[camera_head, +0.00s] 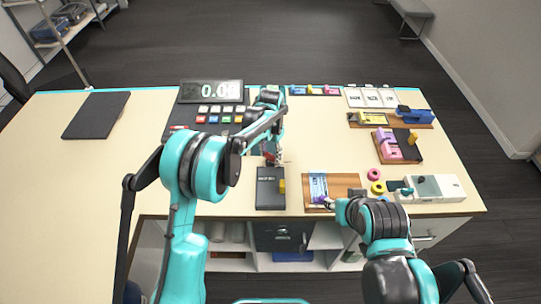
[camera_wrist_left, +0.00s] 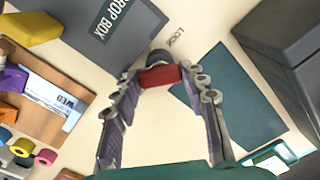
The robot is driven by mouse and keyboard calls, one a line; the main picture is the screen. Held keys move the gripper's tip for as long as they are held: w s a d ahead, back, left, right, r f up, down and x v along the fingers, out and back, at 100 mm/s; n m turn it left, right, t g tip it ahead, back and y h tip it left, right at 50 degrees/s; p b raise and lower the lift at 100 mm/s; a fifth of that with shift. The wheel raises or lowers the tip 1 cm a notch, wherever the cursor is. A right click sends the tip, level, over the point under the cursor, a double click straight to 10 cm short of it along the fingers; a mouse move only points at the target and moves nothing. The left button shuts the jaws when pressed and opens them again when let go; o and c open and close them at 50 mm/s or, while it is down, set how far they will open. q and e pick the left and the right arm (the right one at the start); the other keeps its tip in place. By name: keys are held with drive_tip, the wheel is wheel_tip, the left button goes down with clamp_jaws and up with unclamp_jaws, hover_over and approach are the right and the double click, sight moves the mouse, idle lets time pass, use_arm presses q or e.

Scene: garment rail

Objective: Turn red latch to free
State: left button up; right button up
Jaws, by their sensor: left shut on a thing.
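The red latch (camera_wrist_left: 160,77) sits on the pale tabletop between the fingers of my left gripper (camera_wrist_left: 160,88) in the left wrist view. The fingers are shut on it from both sides. Printed lettering that seems to read LOCK (camera_wrist_left: 176,38) lies just beyond it. In the head view my left gripper (camera_head: 272,157) is low over the table, just behind the drop box, and largely hides the latch. My right gripper (camera_head: 325,201) is at the front edge of the wooden board; its fingers are too small to tell open from shut.
The dark drop box (camera_head: 268,197) has a yellow part on its right side. The wooden board (camera_head: 346,183) holds a blue-and-white card (camera_head: 318,184). A console with a display (camera_head: 211,92) stands behind. Pink and yellow rings (camera_head: 374,174) lie to the right. The table's left side is mostly clear.

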sight(270, 155)
use_arm(q)
drive_tip(key=n, duration=0.3)
drive_tip(key=shift+n+b, duration=0.3)
drive_tip(key=shift+b, duration=0.1)
drive_tip(key=shift+n+b, duration=0.3)
drive_tip(key=shift+n, duration=1.5)
drive_tip(key=o, duration=1.2)
drive_tip(key=shift+c, duration=0.2)
wheel_tip(270, 155, up, 12)
